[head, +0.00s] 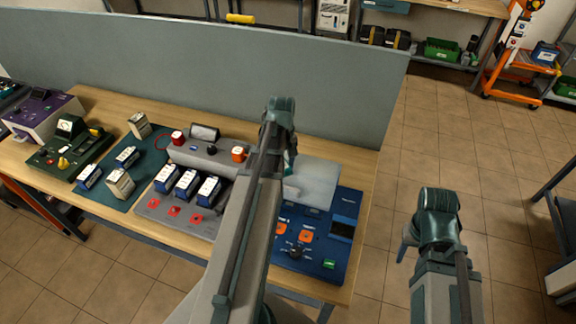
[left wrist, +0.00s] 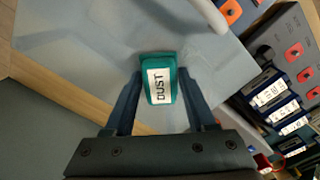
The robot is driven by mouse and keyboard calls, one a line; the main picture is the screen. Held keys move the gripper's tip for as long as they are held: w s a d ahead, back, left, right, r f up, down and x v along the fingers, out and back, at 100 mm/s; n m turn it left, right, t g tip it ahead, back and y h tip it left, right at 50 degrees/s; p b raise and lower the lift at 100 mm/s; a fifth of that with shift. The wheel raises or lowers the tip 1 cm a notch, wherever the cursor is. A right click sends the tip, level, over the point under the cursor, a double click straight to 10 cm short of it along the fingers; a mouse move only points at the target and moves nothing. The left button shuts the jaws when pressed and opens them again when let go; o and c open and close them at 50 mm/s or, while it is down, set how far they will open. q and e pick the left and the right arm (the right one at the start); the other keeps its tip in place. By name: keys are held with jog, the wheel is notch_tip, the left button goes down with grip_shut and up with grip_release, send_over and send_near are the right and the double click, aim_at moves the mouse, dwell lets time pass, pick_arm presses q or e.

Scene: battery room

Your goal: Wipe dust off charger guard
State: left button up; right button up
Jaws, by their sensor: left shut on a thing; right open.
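The charger guard (head: 314,182) is a pale, translucent plate over the back of the blue charger (head: 318,232). It also fills much of the left wrist view (left wrist: 85,60). My left gripper (left wrist: 160,85) is shut on a teal duster (left wrist: 170,60) with a white "DUST" label, held over the guard. I cannot tell whether the duster touches it. In the head view my left arm hides most of that gripper and duster. No separate dust patches can be made out. My right gripper (head: 408,240) is open and empty, over the floor right of the bench.
The wooden bench (head: 365,195) has a grey partition (head: 200,65) along its back. Left of the blue charger stands a grey charger (head: 150,205) with several battery packs. A green mat (head: 130,180) lies farther left. Tiled floor (head: 480,150) is free at right.

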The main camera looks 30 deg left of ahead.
aim_at(299, 180)
pick_arm(q)
jog(key=shift+s, duration=0.8)
jog(key=shift+s+a, duration=0.1)
jog(key=shift+s, duration=0.2)
jog(key=shift+w+d+r, duration=0.1)
jog(key=shift+w+d, duration=0.2)
jog(key=shift+d, duration=0.5)
jog(key=shift+w+d, duration=0.25)
jog(key=shift+d, duration=0.5)
jog(key=shift+d, duration=0.15)
jog(key=shift+w+d, duration=0.2)
jog(key=shift+d, duration=0.5)
jog(key=shift+w+d, duration=0.15)
jog(key=shift+d, duration=0.5)
jog(key=shift+d, duration=0.15)
